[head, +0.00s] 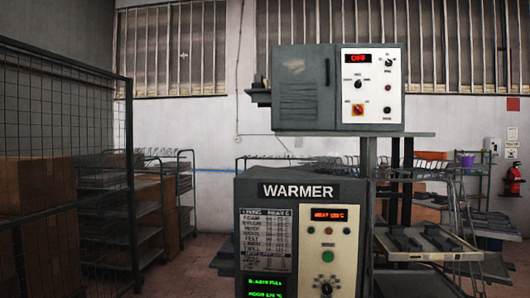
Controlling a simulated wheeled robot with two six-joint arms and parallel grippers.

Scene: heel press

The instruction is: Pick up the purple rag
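I see nothing that is clearly a purple rag. A small purple item (466,160) sits on top of a green rack at the far right; it looks like a tub, but it is too small to tell. Neither of my grippers is in the head view.
A grey machine labelled WARMER (298,191) stands in front, with a control box (370,85) reading OFF above it. Right of it is a rack with trays (425,240). A mesh fence (60,130) and boxes (40,185) stand left. Some floor (190,270) is clear between.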

